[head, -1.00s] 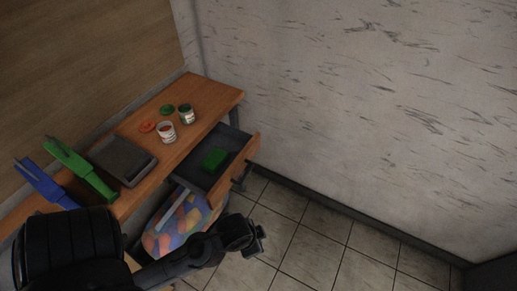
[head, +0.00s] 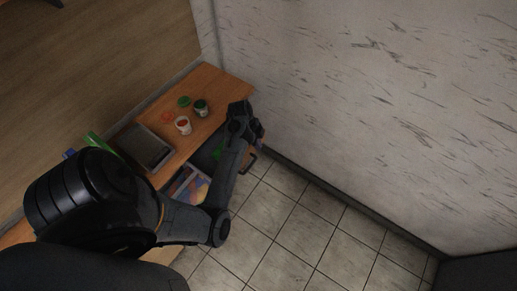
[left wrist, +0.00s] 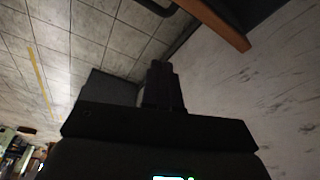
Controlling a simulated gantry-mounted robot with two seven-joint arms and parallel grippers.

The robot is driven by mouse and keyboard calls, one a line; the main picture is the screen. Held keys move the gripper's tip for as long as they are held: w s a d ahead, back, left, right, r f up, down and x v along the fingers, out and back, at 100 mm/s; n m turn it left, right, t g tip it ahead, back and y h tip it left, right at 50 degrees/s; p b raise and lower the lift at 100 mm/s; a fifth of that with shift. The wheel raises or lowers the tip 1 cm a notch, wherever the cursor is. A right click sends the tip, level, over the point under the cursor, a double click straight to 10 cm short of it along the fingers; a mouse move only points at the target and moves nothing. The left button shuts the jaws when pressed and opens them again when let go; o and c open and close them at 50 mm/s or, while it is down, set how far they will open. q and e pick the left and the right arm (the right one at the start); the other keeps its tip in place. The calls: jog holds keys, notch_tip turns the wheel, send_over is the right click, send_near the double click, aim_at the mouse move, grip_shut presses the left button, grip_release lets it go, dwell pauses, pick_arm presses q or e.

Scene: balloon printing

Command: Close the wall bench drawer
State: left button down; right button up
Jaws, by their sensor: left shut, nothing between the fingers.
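The wall bench (head: 215,85) has its drawer (head: 206,157) pulled open, mostly hidden behind my left arm. A green block (head: 216,153) shows inside it. The drawer's dark handle (head: 249,163) sticks out at the front, right of my forearm. My left gripper (head: 257,130) is by the drawer's front at its far end; I cannot tell if it touches. In the left wrist view, my shut, empty fingers (left wrist: 160,82) point toward the floor and wall. The wooden drawer front (left wrist: 218,22) and part of its handle (left wrist: 155,6) lie above them. My right gripper is not in view.
On the bench top stand a grey tray (head: 147,146), a white jar with red content (head: 183,125) and a green-topped jar (head: 201,107). A bin with colourful contents (head: 189,184) is under the bench. The tiled floor (head: 300,220) to the right is clear.

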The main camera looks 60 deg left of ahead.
pick_arm(q)
jog(key=w+d+x, duration=0.1)
jog(key=x, duration=0.9)
jog(key=s+a, duration=0.2)
jog(key=shift+s+a+f+m+h, duration=0.2)
jog(key=shift+s+a+m+h, duration=0.05)
jog(key=shift+s+m+h, duration=0.15)
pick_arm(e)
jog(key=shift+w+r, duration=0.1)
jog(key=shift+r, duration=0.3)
pick_arm(q)
jog(key=shift+a, duration=0.1)
